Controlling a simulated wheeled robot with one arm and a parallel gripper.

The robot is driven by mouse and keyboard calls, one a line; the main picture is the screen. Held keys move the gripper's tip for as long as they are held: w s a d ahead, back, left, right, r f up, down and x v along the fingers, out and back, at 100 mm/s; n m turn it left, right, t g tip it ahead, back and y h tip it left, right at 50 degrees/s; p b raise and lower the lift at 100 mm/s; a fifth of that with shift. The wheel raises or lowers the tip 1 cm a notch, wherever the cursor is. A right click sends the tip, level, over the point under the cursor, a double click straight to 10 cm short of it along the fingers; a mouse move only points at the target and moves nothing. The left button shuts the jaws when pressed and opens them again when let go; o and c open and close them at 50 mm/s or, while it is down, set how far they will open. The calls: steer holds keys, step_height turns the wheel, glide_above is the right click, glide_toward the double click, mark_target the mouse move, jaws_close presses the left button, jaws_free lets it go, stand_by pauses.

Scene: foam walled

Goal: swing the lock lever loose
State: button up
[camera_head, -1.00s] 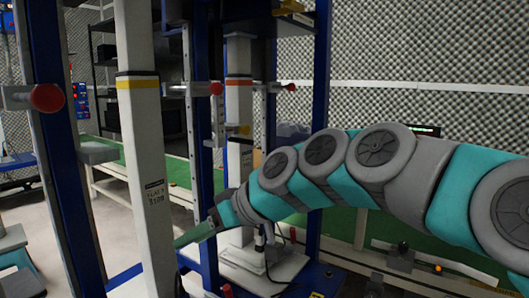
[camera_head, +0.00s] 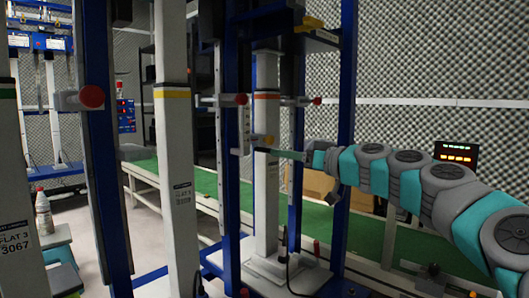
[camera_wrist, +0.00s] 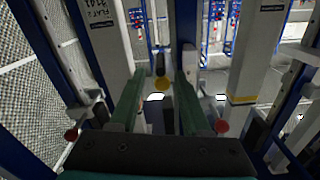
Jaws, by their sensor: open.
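The lock lever appears to be the small part with a yellow knob (camera_head: 266,140) on the white column with the red band. In the wrist view the yellow knob (camera_wrist: 162,84) lies in the gap between my fingers. My gripper (camera_head: 276,151) reaches in from the right with its green fingers pointing left, close to the knob and slightly below it. In the wrist view my gripper (camera_wrist: 161,72) is open, with a finger on each side of the knob. I cannot tell whether either finger touches it.
Red knobs on side clamps flank the column, one left (camera_head: 241,99) and one right (camera_head: 317,101). Blue frame posts (camera_head: 345,130) stand close around it. A white column with a yellow band (camera_head: 177,190) stands nearer, to the left. A green-topped bench (camera_head: 205,182) runs behind.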

mark_target(265, 150)
steer(key=shift+x, duration=3.8)
steer(key=shift+c, duration=0.2)
jaws_close()
